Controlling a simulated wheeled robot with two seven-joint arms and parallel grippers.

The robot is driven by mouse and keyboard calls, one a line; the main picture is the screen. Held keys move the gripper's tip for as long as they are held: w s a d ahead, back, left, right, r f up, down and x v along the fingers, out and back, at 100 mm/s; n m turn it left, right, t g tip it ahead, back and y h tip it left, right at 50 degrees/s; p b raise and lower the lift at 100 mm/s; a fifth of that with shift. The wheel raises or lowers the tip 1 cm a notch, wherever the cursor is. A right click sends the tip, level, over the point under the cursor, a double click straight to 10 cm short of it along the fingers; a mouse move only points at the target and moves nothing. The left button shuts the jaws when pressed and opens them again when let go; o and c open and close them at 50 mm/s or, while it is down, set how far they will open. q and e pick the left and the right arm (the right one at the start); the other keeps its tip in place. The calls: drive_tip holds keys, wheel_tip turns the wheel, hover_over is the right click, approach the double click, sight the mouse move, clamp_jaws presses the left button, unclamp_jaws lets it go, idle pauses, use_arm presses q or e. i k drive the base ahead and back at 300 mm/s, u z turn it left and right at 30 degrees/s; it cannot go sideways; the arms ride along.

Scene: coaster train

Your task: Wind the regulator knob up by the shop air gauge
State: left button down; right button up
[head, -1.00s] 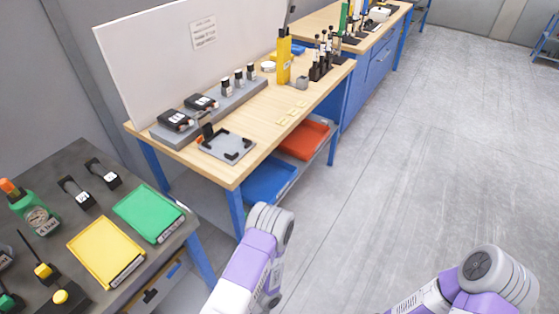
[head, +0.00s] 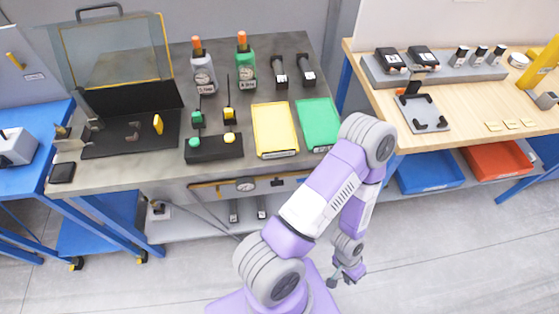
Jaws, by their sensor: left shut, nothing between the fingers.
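A round gauge with a pale dial (head: 246,184) sits on the front of the dark workbench, below its top edge, in a yellow-edged strip. A small dark part (head: 277,182) is to its right on the same strip; I cannot tell whether it is the regulator knob. Labels there are too small to read. My left gripper (head: 347,277) hangs low over the floor, right of and below the gauge, apart from everything. It is shut and empty. My left arm stands in front of the bench's right end and hides part of it. My right gripper is out of view.
A wooden bench (head: 470,105) stands right, a blue table left. Floor in front is clear.

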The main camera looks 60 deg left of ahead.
sight(277, 183)
drive_tip(key=u, duration=1.8)
drive_tip(key=k, duration=0.4)
drive_tip(key=u, duration=0.6)
drive_tip(key=i, duration=0.55)
drive_tip(key=u, duration=0.05)
